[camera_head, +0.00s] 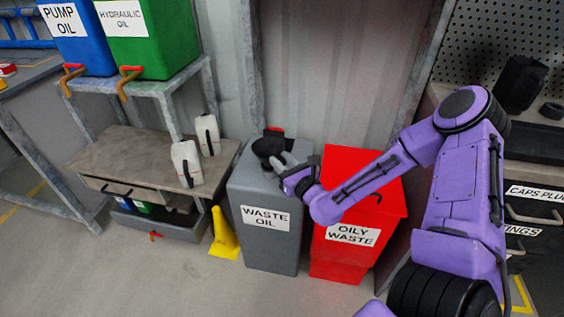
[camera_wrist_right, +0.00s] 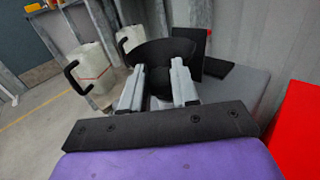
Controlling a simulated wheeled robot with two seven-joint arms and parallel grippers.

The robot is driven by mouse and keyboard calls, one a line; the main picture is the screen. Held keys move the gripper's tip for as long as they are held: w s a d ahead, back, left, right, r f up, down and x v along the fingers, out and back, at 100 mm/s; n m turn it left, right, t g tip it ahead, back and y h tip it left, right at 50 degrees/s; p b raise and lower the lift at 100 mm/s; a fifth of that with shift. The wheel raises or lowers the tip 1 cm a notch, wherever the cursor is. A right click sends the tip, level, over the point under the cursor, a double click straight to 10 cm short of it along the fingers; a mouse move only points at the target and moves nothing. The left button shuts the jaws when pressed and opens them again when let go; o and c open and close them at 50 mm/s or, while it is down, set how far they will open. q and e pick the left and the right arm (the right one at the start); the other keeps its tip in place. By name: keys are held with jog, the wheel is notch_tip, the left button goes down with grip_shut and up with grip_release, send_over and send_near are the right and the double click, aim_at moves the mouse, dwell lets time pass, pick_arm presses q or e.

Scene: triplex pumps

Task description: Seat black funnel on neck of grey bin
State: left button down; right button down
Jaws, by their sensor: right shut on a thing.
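The grey bin (camera_head: 270,240), labelled WASTE OIL, stands on the floor left of the red bin. The black funnel (camera_head: 268,146) is over the bin's top. My right gripper (camera_head: 281,163) is shut on the funnel at its near side. In the right wrist view the funnel (camera_wrist_right: 166,54) sits between and beyond the grey fingers of my right gripper (camera_wrist_right: 158,85). The neck of the bin is hidden, so I cannot tell whether the funnel touches it. A black flap and a small red part (camera_head: 273,131) show behind the funnel. My left gripper is not in view.
The red OILY WASTE bin (camera_head: 345,254) stands close on the right, under my right arm. White jugs (camera_head: 187,162) stand on a wooden bench (camera_head: 120,155) at the left. A yellow cone (camera_head: 223,238) is on the floor beside the grey bin. A corrugated wall is behind.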

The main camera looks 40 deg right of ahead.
jog(key=shift+f+b, duration=0.4)
jog(key=shift+f, duration=0.2)
jog(key=c, duration=0.8)
grip_release()
jog(key=shift+r, duration=0.1)
jog(key=shift+s, duration=0.15)
jog(key=s, duration=0.3)
jog(key=s+p, duration=0.1)
jog(key=s, duration=0.3)
jog(key=s+a+p, duration=0.1)
jog(key=s, duration=0.2)
jog(key=shift+s, duration=0.2)
